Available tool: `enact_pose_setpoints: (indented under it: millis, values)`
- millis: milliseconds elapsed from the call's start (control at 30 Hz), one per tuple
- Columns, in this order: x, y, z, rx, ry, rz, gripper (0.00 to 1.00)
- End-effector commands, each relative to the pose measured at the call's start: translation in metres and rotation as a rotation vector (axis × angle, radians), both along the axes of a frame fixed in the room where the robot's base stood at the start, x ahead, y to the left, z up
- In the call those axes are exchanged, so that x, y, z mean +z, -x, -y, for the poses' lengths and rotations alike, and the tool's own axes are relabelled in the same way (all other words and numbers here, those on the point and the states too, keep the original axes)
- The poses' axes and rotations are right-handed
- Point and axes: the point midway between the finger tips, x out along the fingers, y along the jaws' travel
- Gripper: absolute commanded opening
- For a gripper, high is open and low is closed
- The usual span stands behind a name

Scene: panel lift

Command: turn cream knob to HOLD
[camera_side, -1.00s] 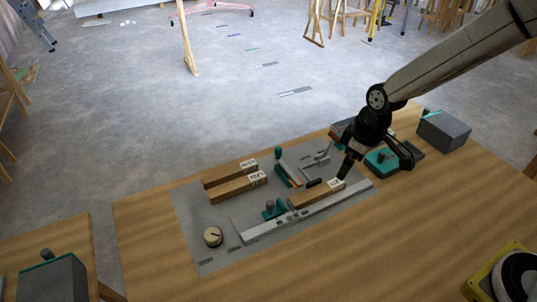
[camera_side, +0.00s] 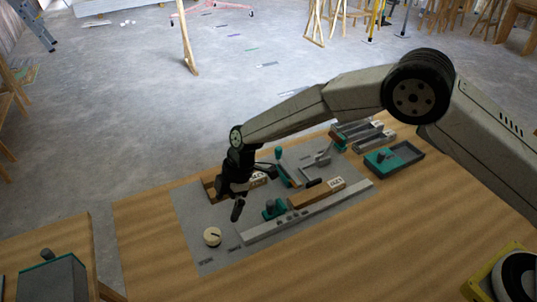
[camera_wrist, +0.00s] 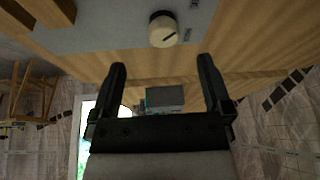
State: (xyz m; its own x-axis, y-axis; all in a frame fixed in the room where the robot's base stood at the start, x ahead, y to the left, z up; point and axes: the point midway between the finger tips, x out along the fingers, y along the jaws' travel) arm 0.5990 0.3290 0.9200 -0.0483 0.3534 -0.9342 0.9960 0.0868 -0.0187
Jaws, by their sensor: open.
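The cream knob (camera_side: 212,237) sits near the front left corner of the grey panel (camera_side: 196,212), with a dark pointer line on its face. It also shows in the wrist view (camera_wrist: 163,29), at the top, beyond my fingertips. Small printed labels lie beside it on the panel; their text is too small to read surely. My gripper (camera_side: 237,205) hangs above the panel, behind and right of the knob and apart from it. In the wrist view my gripper (camera_wrist: 162,75) has its two fingers wide apart with nothing between them.
Wooden blocks with labels (camera_side: 318,193) lie on the panel beside a long grey rail (camera_side: 310,212). Teal clamps (camera_side: 273,209) stand nearby. A teal tray (camera_side: 395,158) is at the right. A grey box (camera_side: 50,280) is at the lower left. The table left of the knob is clear.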

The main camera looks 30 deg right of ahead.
Motion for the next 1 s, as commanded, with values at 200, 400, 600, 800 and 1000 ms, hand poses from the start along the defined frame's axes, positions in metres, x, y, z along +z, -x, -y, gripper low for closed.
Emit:
enact_pose_setpoints:
  millis: [200, 400, 600, 800, 1000]
  values:
    - [-0.012, 0.003, -0.024, 0.103, -0.029, 0.012, 1.0]
    - [-0.013, 0.003, -0.025, 0.113, -0.032, 0.015, 1.0]
    - [-0.019, 0.004, -0.027, 0.111, -0.03, 0.013, 1.0]
    - [-0.034, 0.005, -0.033, 0.11, -0.03, 0.014, 1.0]
    - [-0.054, 0.007, -0.041, 0.11, -0.03, 0.013, 1.0]
